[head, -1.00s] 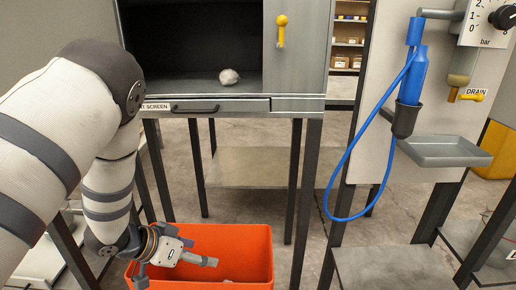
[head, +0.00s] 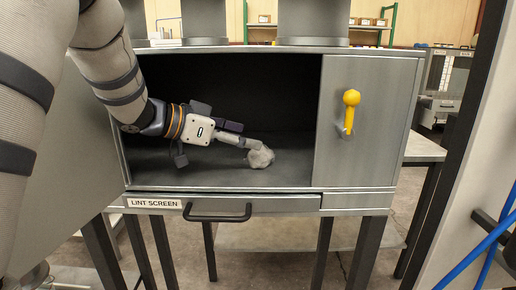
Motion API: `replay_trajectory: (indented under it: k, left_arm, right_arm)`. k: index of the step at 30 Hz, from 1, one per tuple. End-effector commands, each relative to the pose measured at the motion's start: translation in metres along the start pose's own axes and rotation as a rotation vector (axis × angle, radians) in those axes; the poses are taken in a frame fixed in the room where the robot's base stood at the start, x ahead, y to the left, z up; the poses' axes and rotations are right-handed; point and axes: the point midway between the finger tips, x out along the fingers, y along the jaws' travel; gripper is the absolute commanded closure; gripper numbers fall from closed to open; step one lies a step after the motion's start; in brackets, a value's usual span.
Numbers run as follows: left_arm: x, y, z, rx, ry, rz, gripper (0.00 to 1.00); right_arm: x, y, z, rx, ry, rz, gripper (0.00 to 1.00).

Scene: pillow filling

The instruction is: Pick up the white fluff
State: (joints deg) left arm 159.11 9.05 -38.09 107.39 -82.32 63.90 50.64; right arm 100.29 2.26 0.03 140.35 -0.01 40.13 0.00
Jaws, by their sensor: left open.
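The white fluff (head: 260,157) is a small pale grey-white lump on the dark floor of the open metal cabinet (head: 228,199). My left gripper (head: 252,146) reaches into the cabinet from the left. Its fingertips are at the upper left side of the fluff; one finger overlaps it in the picture, and I cannot tell if they touch. The gripper is open and holds nothing. My right gripper is out of view.
A drawer labelled LINT SCREEN with a dark handle (head: 217,218) runs under the opening. A yellow lever (head: 350,110) is on the panel at the right. A dark post and blue hose (head: 488,240) stand at the far right.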

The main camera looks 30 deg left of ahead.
Motion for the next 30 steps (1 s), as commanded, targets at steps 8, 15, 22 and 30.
replay_trajectory:
  k: [8, 15, 22, 30]
  left_arm:
    - [0.041, 0.003, 0.008, -0.001, -0.005, 0.002, 0.35]
    - [0.075, 0.004, 0.01, 0.001, -0.002, 0.0, 0.35]
    - [0.075, 0.004, 0.01, 0.0, -0.001, 0.0, 0.42]
    - [0.075, 0.004, 0.01, 0.0, -0.001, 0.0, 0.79]
  right_arm:
    - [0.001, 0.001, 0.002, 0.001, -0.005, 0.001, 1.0]
    - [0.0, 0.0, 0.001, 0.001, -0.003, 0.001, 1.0]
    - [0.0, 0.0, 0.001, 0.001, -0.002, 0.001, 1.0]
    - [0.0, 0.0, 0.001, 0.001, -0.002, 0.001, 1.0]
